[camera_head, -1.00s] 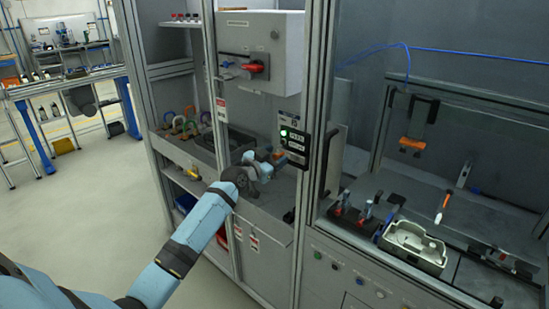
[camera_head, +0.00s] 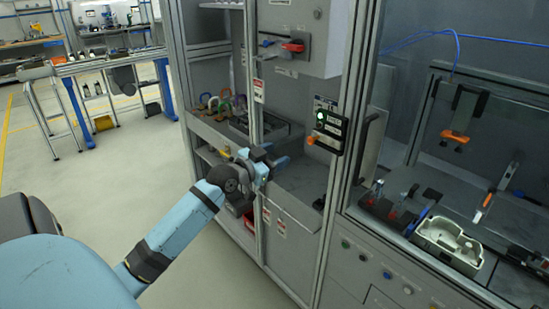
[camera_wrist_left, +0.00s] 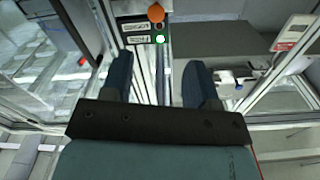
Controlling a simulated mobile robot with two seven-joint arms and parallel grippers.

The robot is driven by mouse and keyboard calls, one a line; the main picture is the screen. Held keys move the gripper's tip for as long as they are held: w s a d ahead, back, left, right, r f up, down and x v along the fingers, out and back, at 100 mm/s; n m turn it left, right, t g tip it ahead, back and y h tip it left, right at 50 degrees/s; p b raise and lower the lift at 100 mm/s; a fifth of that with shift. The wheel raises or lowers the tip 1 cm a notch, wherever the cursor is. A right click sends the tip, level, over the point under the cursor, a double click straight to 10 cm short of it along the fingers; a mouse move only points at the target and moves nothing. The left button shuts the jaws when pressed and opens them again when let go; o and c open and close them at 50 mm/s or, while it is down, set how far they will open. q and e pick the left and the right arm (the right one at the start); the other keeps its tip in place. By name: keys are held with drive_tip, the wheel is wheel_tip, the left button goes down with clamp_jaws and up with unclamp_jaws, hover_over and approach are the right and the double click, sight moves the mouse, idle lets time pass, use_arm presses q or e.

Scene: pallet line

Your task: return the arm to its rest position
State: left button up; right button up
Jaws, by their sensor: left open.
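My left arm (camera_head: 185,230) is light blue with black joints and comes in from the lower left in the head view. Its gripper (camera_head: 277,160) is in front of the grey cabinet, left of and below the dark control box (camera_head: 329,129) and apart from it. In the left wrist view the two dark fingers of the gripper (camera_wrist_left: 158,66) stand apart with nothing between them. Beyond them show the control box (camera_wrist_left: 137,32), its lit green lamp (camera_wrist_left: 160,39) and an orange knob (camera_wrist_left: 156,13). My right gripper is not in view.
A cabinet post (camera_head: 254,110) stands close behind the gripper. A grey switch box (camera_head: 300,30) with a red handle is above. Coloured padlocks (camera_head: 222,102) hang at the left. A pale tray (camera_head: 447,246) sits on the right-hand bench. Open floor (camera_head: 110,180) lies at the left.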

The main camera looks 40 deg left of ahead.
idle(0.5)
use_arm(q)
drive_tip(key=s+d+f+g+p, duration=0.1)
drive_tip(key=s+d+f+g, duration=0.1)
drive_tip(key=s+d+f, duration=0.45)
drive_tip(key=s+d+f+g+p, duration=0.25)
drive_tip(key=d+f, duration=0.45)
drive_tip(key=f, duration=0.5)
drive_tip(key=s+d+f+g+h, duration=0.1)
drive_tip(key=s+d+f, duration=0.3)
drive_tip(key=s+d, duration=0.3)
drive_tip(key=s+d+f+g+h+p, duration=0.1)
drive_tip(key=s+d+f, duration=0.4)
drive_tip(key=s+d, duration=0.3)
drive_tip(key=shift+s+d+f+n, duration=0.25)
drive_tip(key=shift+d+n, duration=0.15)
drive_tip(key=shift+d, duration=0.05)
drive_tip(key=shift+g, duration=0.25)
